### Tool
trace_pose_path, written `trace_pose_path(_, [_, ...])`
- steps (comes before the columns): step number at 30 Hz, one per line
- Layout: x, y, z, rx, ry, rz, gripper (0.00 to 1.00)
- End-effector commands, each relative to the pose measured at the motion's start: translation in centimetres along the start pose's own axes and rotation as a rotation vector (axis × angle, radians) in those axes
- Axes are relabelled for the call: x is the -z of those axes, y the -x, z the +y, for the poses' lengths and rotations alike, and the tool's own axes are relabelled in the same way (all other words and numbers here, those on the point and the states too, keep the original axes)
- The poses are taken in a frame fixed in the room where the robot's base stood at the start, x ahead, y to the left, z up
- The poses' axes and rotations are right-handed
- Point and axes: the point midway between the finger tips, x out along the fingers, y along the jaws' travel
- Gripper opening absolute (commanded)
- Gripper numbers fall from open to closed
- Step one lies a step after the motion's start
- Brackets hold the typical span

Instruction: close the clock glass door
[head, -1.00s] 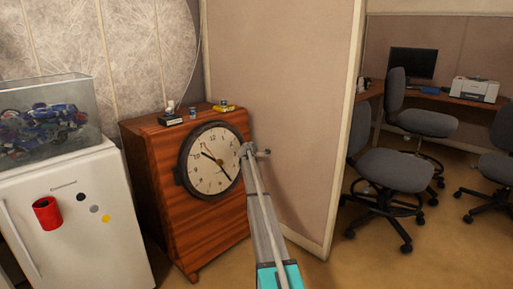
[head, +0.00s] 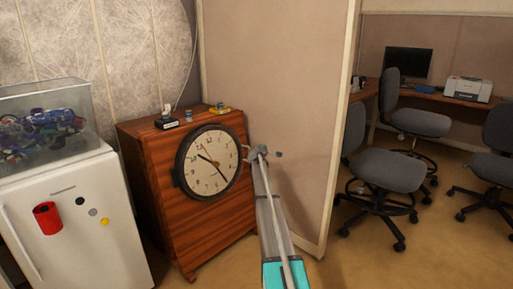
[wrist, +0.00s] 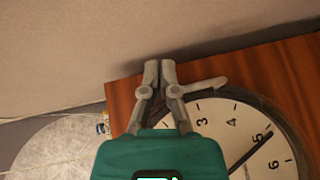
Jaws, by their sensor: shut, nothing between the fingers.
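The round clock (head: 210,162) has a white face, black hands and a dark rim, and is set on the front of a wooden cabinet. The clock also shows at the lower right in the wrist view (wrist: 247,135). Its glass is too clear to make out, so I cannot tell how far the door stands open. My gripper (head: 261,151) is just right of the clock's rim in the head view. In the wrist view, my gripper (wrist: 160,72) has its fingers together and empty, near the cabinet's edge. A grey bar (wrist: 205,86) lies beside the right finger.
The wooden cabinet (head: 160,212) stands against a beige partition (head: 280,90). Small items, including a yellow one (head: 219,110), lie on its top. A white fridge (head: 75,225) bearing a glass case (head: 45,120) is at left. Office chairs (head: 385,172) stand at right.

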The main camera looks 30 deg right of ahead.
Motion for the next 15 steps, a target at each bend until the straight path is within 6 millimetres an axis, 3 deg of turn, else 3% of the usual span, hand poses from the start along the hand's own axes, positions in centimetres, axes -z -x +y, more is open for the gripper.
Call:
trace_pose_path(6, [-1.6,0.7,0.4,0.000,0.000,0.000,0.00])
trace_pose_path(15, [-1.7,0.7,0.4,0.000,0.000,0.001,0.00])
